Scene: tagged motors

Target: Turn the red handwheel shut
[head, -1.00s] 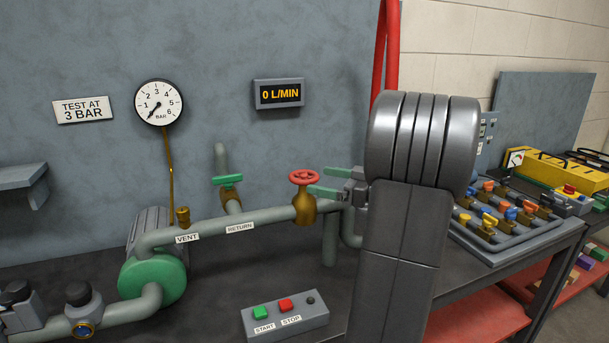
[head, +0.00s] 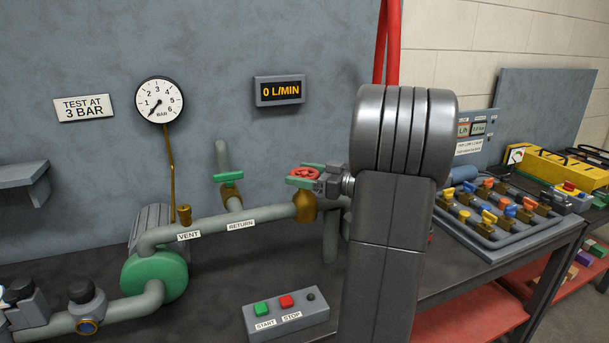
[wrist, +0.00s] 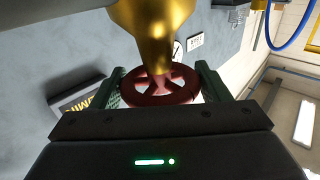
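The red handwheel (head: 306,173) sits on top of a brass valve body (head: 305,207) on the grey pipe line. My gripper (head: 304,175) has green fingers and reaches in from the right at the wheel's height. One finger is on the near side of the wheel and the other on its far side. In the wrist view the red handwheel (wrist: 158,92) lies between the two green fingers of my gripper (wrist: 160,88), its rim close to both. The fingers are spread apart; I cannot tell whether they touch the rim.
A green-handled valve (head: 229,178) stands left of the handwheel. A pressure gauge (head: 159,100) reads near the low end, and a display (head: 280,91) reads 0 L/MIN. A START/STOP box (head: 286,315) lies in front. My arm hides part of the bench at right.

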